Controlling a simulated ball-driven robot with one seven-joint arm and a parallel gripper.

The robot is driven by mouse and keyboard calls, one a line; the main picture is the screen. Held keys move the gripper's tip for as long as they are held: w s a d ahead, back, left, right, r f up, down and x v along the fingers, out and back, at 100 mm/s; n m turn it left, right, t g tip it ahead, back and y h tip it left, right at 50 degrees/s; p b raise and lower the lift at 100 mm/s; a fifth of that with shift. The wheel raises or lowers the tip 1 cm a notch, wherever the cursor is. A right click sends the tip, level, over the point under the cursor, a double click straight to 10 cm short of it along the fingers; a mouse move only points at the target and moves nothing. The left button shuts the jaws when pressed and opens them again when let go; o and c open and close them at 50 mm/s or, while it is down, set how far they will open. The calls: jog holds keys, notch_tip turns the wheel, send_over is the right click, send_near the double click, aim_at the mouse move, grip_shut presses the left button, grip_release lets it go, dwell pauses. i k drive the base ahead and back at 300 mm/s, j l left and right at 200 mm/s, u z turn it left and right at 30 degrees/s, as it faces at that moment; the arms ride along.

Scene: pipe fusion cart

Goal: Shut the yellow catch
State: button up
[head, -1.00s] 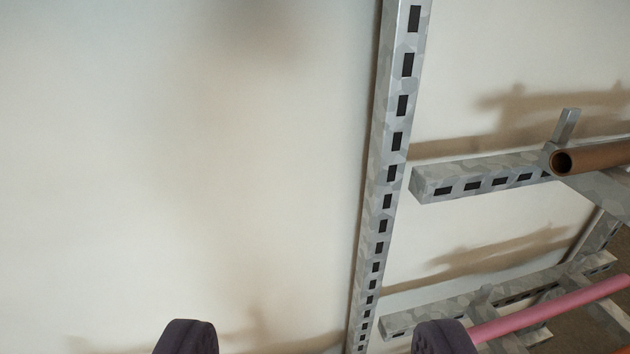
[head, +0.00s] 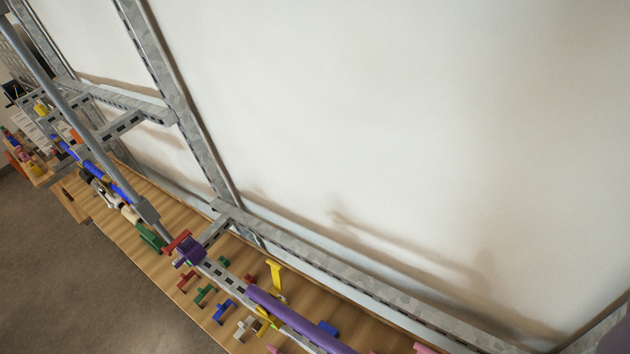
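An upright yellow piece (head: 275,274) with a flat top stands by the wooden bench, lower centre; it may be the yellow catch. A second yellow part (head: 265,321) sits lower, beside a purple pipe (head: 300,322). I cannot tell which one is the catch, or whether it is open or shut. A dark purple-grey shape (head: 616,342) is cut off at the bottom right corner; it may be a piece of my gripper. No pair of fingertips shows, and nothing of mine is seen touching the yellow parts.
Small red (head: 187,282), green (head: 205,295) and blue (head: 224,311) parts line the wooden bench (head: 150,207). Slotted metal rails (head: 370,284) and a long grey pipe (head: 75,115) cross here. The pale wall (head: 400,120) is bare; open floor (head: 60,270) lies left.

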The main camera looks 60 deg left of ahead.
aim_at(276, 269)
jog(key=j+u, duration=0.1)
jog(key=u, duration=1.35)
jog(key=i+j+u, duration=0.1)
jog(key=i+j, duration=0.35)
